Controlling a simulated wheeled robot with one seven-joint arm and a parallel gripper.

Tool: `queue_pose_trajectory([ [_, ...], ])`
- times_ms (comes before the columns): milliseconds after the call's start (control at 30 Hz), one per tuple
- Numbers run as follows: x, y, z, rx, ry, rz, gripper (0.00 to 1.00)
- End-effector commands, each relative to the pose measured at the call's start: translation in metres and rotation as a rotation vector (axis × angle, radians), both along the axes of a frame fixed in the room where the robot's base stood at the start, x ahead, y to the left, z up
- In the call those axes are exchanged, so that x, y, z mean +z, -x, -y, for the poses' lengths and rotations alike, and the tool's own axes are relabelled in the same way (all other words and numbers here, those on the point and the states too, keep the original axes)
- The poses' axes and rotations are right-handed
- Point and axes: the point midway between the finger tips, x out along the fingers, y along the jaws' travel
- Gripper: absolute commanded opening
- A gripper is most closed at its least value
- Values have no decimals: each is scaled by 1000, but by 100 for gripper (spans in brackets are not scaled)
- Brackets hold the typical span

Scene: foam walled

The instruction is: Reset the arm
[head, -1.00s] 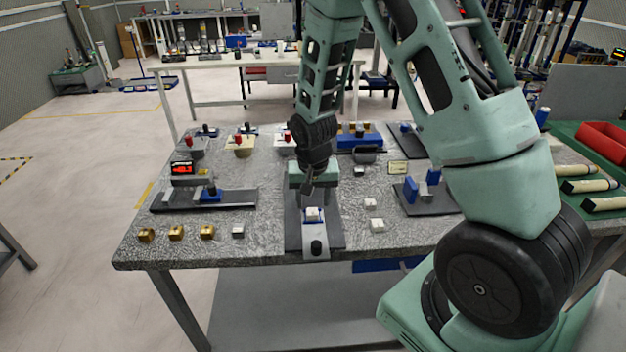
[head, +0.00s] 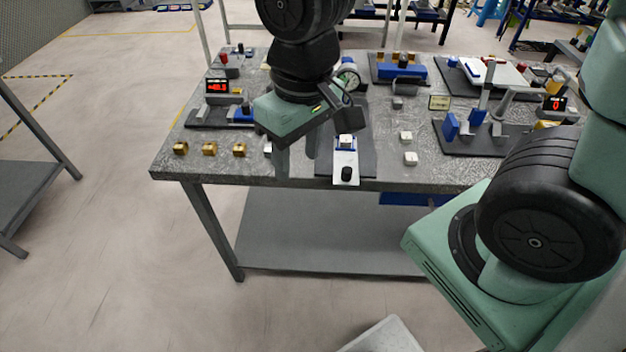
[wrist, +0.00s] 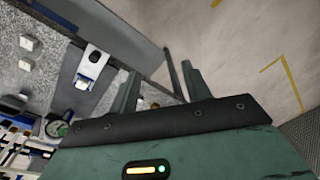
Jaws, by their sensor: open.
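My gripper (head: 297,162) is raised above the front edge of the grey workbench (head: 190,164) in the head view, with its fingers pointing down. In the wrist view my gripper (wrist: 160,86) shows two green fingers spread apart with nothing between them. Beyond the fingers are the bench's edge and the floor. A white fixture plate (head: 346,165) with a white block (head: 345,141) and a black knob stands to the right of my gripper, apart from it. The plate also shows in the wrist view (wrist: 88,70).
Brass blocks (head: 209,149) line the bench's front left. White blocks (head: 410,158) sit right of the fixture. Gauges with red displays (head: 217,86) and blue clamps (head: 451,126) stand farther back. The floor (head: 110,250) at left is clear. A dial gauge (head: 348,78) is behind my gripper.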

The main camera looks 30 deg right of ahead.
Motion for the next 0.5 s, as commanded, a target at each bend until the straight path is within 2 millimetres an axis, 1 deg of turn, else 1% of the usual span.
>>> queue_pose_trajectory([
  [33, 5, 27, -13, 118, 5, 1, 48],
  [100, 8, 55, -22, 242, 13, -3, 48],
  [200, 9, 77, -27, 340, 23, -5, 48],
  [300, 9, 82, -28, 366, 25, -7, 48],
  [500, 9, 81, -28, 361, 25, -8, 48],
])
